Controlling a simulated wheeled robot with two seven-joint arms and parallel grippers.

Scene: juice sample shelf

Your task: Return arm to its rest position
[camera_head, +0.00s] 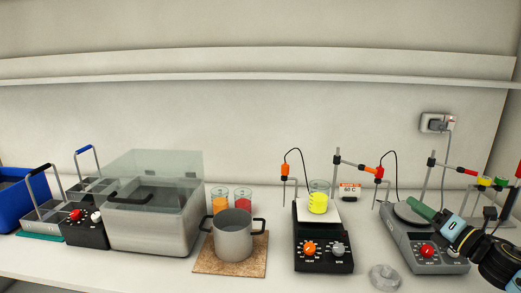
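My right arm comes in from the lower right edge, in black and light blue parts. My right gripper (427,212) seems to be at its far end, where a green tapered piece shows over the right-hand hotplate stirrer (428,252). I cannot tell whether that green piece is a finger or something held, or whether the gripper is open. It overlaps the stirrer's plate in the picture; whether it touches is unclear. My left gripper is not in view.
A middle stirrer (323,262) carries a beaker of yellow liquid (317,204). A steel pot (233,240) stands on a cork mat (230,269), before two beakers. A lidded bath (150,230) and blue bin (14,208) are left. A clear lid-like piece (384,277) lies at the front. A shelf (260,78) runs above.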

